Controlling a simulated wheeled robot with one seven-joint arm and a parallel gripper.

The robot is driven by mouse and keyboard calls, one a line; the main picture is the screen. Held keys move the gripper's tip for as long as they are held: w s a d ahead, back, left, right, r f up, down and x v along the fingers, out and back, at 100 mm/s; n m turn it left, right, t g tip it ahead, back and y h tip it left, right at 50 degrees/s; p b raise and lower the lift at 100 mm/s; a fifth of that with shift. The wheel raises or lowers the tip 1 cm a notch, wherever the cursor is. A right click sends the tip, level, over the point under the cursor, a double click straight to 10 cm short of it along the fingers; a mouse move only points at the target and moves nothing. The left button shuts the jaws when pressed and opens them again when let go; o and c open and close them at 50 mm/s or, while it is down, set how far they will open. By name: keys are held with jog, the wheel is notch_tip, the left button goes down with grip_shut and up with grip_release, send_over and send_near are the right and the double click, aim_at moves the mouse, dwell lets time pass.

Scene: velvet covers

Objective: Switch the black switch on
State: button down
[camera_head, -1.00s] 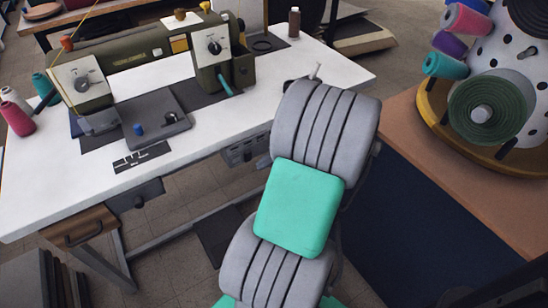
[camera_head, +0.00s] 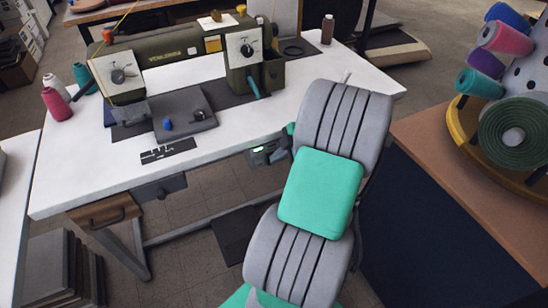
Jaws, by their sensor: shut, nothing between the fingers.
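A small dark switch box (camera_head: 266,152) hangs under the front edge of the white sewing table, just left of my arm. A small green light glows on its left part. Its right end is close to or behind my arm, and the switch's exact position is too small to tell. My grey and green arm (camera_head: 320,180) rises through the middle of the view. A bit of teal shows at the arm's left edge beside the box. My gripper's fingers do not show; the arm hides what lies behind it.
A green sewing machine (camera_head: 180,60) stands on the white table (camera_head: 80,165). A dark box with a knob (camera_head: 159,187) and a wooden drawer (camera_head: 104,214) hang under it. At right, a brown-topped counter (camera_head: 425,135) carries thread spools. Floor shows under the table.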

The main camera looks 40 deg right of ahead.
jog(key=shift+r+p, duration=0.4)
jog(key=shift+r, duration=0.4)
jog(key=shift+s, duration=0.1)
jog(key=s+a+v, duration=0.1)
jog(key=v, duration=1)
jog(key=shift+s+p, duration=0.45)
jog(key=shift+a+r, duration=0.1)
jog(key=shift+a, duration=0.05)
